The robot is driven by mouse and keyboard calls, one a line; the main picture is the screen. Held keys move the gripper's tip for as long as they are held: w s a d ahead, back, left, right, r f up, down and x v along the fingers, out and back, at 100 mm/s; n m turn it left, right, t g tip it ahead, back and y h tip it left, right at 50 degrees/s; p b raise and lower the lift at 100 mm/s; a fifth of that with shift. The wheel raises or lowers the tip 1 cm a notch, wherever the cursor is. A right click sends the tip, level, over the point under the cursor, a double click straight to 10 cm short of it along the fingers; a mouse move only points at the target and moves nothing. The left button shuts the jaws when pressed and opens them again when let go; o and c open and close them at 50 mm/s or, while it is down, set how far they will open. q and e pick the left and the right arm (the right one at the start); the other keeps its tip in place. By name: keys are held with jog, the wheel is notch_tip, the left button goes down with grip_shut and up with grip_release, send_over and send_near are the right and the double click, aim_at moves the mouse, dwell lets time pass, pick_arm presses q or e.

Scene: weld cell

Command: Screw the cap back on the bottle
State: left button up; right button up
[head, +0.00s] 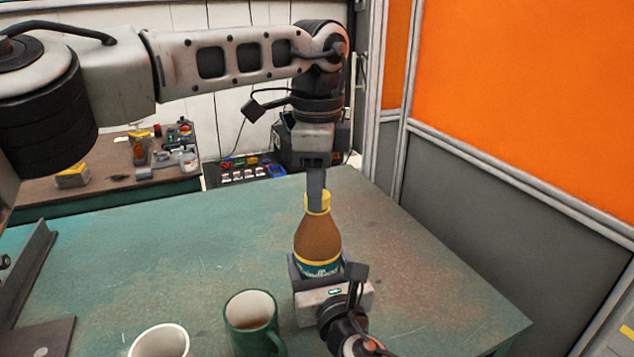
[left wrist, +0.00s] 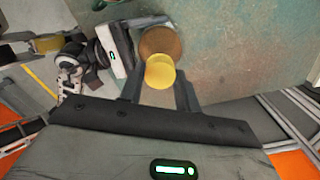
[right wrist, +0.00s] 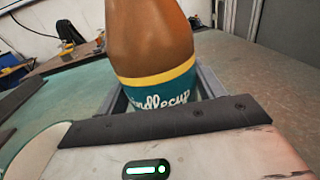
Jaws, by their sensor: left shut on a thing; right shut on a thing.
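A brown bottle (head: 318,243) with a teal label stands upright on the green table. My right gripper (head: 322,275) is shut around its lower part; the right wrist view shows the bottle (right wrist: 150,40) between the fingers. The yellow cap (head: 318,202) sits at the top of the bottle. My left gripper (head: 316,190) points down from above and is shut on the cap. The left wrist view shows the cap (left wrist: 160,72) between the fingertips, over the bottle's brown shoulder (left wrist: 160,42). Whether the cap's thread is engaged cannot be seen.
A green mug (head: 252,322) and a white cup (head: 161,342) stand at the table's front, left of my right gripper. A dark metal bracket (head: 30,270) is at the left edge. The table (head: 430,270) is clear to the right.

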pick_arm(q)
jog(key=m, duration=0.7)
jog(key=shift+m, duration=0.4)
jog(key=m, duration=0.4)
jog(key=shift+m, duration=0.4)
jog(key=m, duration=2.5)
jog(key=shift+m, duration=0.4)
jog(key=m, duration=0.4)
jog(key=shift+m, duration=0.4)
jog(key=m, duration=0.2)
jog(key=shift+m, duration=0.4)
jog(key=m, duration=0.6)
jog(key=shift+f, duration=0.1)
jog(key=o, duration=1)
